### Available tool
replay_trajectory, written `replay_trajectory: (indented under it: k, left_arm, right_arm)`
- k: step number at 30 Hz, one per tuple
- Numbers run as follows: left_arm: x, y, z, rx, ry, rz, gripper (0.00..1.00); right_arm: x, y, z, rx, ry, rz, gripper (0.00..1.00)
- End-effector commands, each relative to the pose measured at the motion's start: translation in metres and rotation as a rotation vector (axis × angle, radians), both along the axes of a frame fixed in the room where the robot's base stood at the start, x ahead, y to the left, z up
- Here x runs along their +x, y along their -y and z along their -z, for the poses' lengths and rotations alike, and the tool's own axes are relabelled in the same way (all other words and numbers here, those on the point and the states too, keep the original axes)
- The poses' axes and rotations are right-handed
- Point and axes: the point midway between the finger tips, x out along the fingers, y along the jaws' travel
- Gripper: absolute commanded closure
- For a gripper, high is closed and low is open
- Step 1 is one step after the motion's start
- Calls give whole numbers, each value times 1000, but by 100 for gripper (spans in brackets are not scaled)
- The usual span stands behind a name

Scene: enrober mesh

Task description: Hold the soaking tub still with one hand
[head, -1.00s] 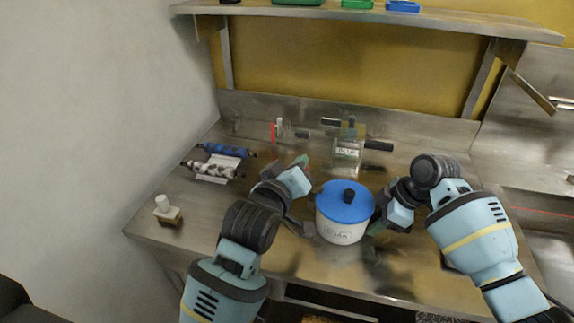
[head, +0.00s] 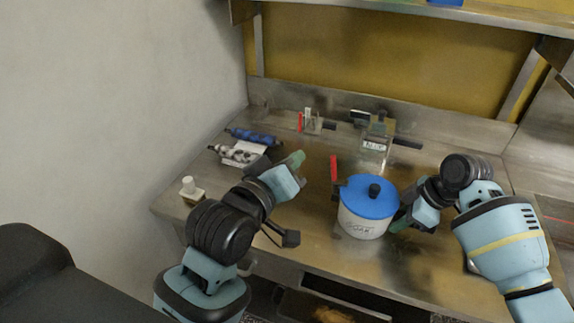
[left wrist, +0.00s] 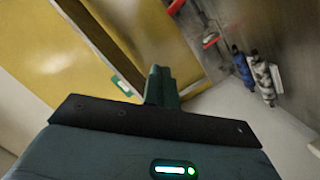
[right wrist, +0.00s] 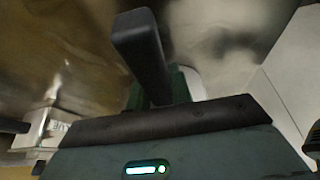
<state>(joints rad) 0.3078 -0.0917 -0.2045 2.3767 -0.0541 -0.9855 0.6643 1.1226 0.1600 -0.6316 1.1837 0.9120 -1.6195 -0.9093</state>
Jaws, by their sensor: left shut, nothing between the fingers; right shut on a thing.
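The soaking tub (head: 362,226) is a white round pot with a blue lid (head: 369,197) and a black knob, upright on the steel table. My right gripper (head: 402,222) is at its right side, shut on it low down. The exact grip is hidden in the head view. In the right wrist view a black bar (right wrist: 140,50) stands up at my right fingers, and a pale wall shows at right. My left gripper (head: 296,160) is shut and empty, to the left of the tub and apart from it. Its closed fingers show in the left wrist view (left wrist: 158,85).
A red upright piece (head: 334,169) stands just left of the tub. A labelled clear container (head: 374,150) stands behind it. Blue (head: 253,136) and mottled (head: 233,154) rollers lie at back left, near a small white-topped block (head: 190,188). The table front is clear.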

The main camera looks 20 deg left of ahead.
Motion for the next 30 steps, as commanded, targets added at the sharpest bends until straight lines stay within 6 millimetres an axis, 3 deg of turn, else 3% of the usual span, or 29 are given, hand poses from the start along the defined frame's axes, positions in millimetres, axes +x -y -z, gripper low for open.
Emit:
replay_trajectory:
  k: [6,19,20,24,25,30]
  left_arm:
    - [-17,-3,-2,1,-1,1,100]
    - [-19,-3,-2,1,0,0,100]
    - [-18,-3,-2,1,0,0,100]
    - [-18,-3,-2,1,0,0,100]
    - [-18,-3,-2,1,0,0,100]
    - [-18,-3,-2,0,0,0,100]
  right_arm:
    - [0,0,-1,2,2,0,100]
    - [0,0,-1,2,2,0,100]
    - [0,0,-1,2,2,0,76]
    - [0,0,-1,1,2,0,57]
    - [0,0,-1,1,1,0,53]
    - [0,0,0,1,1,0,53]
